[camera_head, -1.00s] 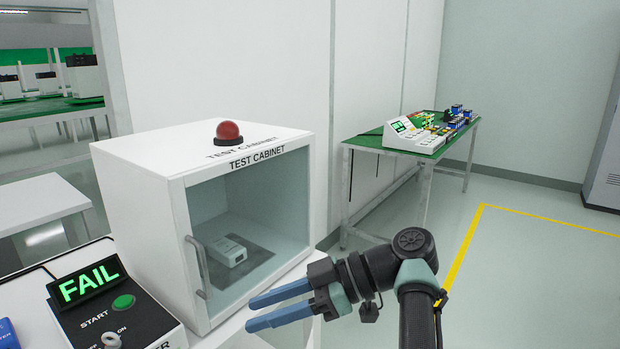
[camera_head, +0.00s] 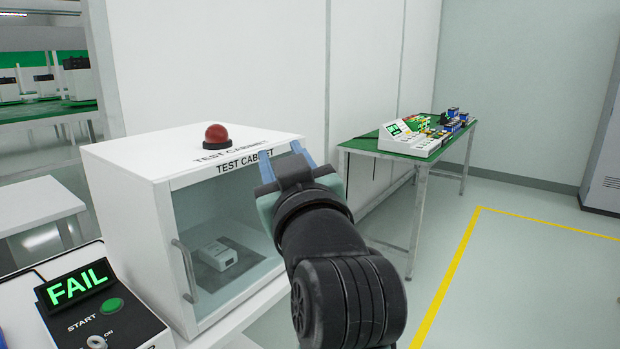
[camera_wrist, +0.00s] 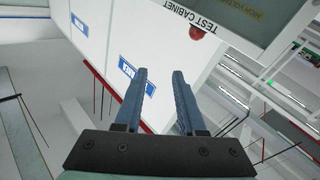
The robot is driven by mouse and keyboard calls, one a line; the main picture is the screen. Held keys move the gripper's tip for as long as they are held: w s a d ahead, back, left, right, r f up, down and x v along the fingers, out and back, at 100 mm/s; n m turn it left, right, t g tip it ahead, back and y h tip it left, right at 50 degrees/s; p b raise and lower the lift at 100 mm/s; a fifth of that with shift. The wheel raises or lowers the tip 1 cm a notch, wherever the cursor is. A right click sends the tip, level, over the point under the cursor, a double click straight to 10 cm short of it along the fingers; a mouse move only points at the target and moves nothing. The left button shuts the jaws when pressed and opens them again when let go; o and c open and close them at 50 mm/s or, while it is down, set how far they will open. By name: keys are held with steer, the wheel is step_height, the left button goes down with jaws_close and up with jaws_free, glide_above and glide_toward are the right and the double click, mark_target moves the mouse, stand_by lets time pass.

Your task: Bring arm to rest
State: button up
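My gripper (camera_head: 283,164) is raised in front of the right part of the test cabinet (camera_head: 125,200) in the head view, its fingers pointing away and up. In the wrist view its two blue fingers (camera_wrist: 158,98) stand apart with nothing between them. The cabinet door (camera_head: 188,262) looks shut, and a small white device (camera_head: 218,254) lies inside behind the glass. My wrist and forearm hide part of the cabinet's right side. The cabinet front with its label also shows upside down in the wrist view (camera_wrist: 235,22).
A red dome lamp (camera_head: 216,136) sits on the cabinet. A control box (camera_head: 108,318) at lower left has a sign (camera_head: 76,284) reading FAIL in green. A green-topped table (camera_head: 366,142) with equipment stands behind right. The floor within the yellow line (camera_head: 440,290) looks clear.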

steer(key=s+d+r+m+t+h+p, duration=0.1)
steer(key=s+d+r+m+t+h, duration=0.2)
steer(key=s+r, duration=0.6)
steer(key=s+d+r+m+t+h+p, duration=0.1)
steer(key=s+r+m+t+h, duration=0.15)
steer(key=s+r+t, duration=0.6)
step_height(320, 180, up, 18)
steer(key=s+g+p, duration=0.1)
steer(key=g+p, duration=0.2)
steer(key=p, duration=1.6)
steer(key=shift+s+a+r+p, duration=0.15)
steer(key=shift+s+a+p, duration=0.15)
steer(key=shift+p, duration=0.1)
steer(key=shift+y, duration=0.25)
